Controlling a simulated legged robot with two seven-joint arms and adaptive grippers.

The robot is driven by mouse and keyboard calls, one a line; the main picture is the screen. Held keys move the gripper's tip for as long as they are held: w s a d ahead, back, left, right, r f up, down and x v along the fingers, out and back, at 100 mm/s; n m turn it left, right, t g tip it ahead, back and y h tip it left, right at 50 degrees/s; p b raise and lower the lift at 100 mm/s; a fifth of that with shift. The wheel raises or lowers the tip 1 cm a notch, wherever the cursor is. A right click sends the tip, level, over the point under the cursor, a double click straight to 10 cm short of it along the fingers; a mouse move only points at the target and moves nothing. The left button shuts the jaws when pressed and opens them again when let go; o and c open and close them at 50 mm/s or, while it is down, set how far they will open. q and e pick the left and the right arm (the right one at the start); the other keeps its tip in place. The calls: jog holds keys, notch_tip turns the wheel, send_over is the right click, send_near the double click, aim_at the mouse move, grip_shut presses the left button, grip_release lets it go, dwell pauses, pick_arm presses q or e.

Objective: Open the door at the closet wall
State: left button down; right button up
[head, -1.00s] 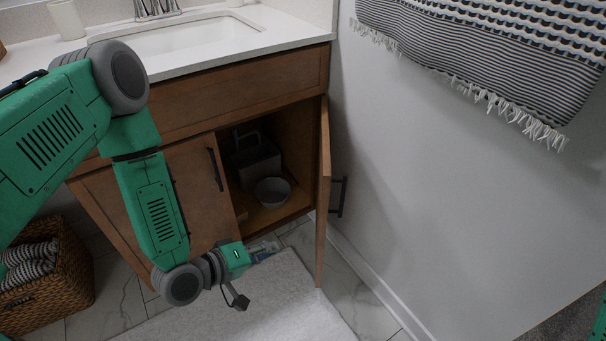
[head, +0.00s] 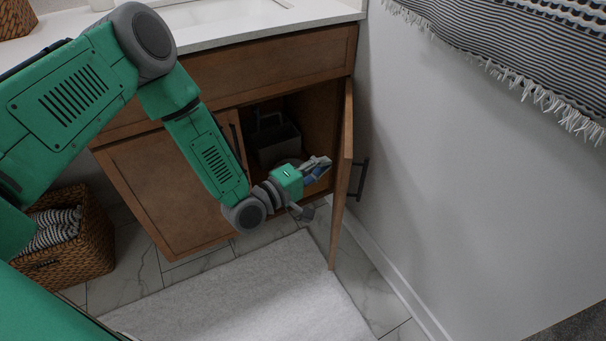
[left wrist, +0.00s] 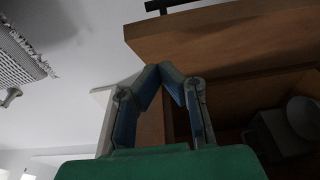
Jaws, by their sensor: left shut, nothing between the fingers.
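The right wooden door (head: 343,180) of the under-sink cabinet stands swung wide open, nearly edge-on in the head view. Its dark bar handle (head: 359,179) is on the side facing the wall. The left door (head: 170,190) is closed. My left gripper (head: 325,163) is shut and empty, in front of the cabinet opening and just left of the open door's inner face. In the left wrist view its fingertips (left wrist: 160,72) meet, with a wooden panel (left wrist: 225,38) beyond them. Whether it touches the door cannot be told. My right gripper is out of view.
A grey caddy (head: 275,140) stands inside the cabinet. A bowl (left wrist: 302,116) shows in the left wrist view. A white wall (head: 450,190) is right of the door. A pale mat (head: 250,295) covers floor ahead; a wicker basket (head: 75,245) stands left.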

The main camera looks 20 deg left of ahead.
pick_arm(q)
jog(key=shift+w+d, duration=0.15)
jog(key=shift+d, duration=0.45)
jog(key=shift+w+d, duration=0.15)
jog(key=shift+d, duration=0.4)
jog(key=w+d+n+t+y+b, duration=0.1)
jog(key=w+d+y, duration=0.1)
jog(key=d, duration=0.4)
jog(key=w+d+n+y+b, duration=0.2)
jog(key=w+d, duration=0.1)
jog(key=d, duration=0.4)
jog(key=shift+w+d+t, duration=0.25)
jog(key=shift+t, duration=0.15)
jog(key=shift+s+a, duration=0.1)
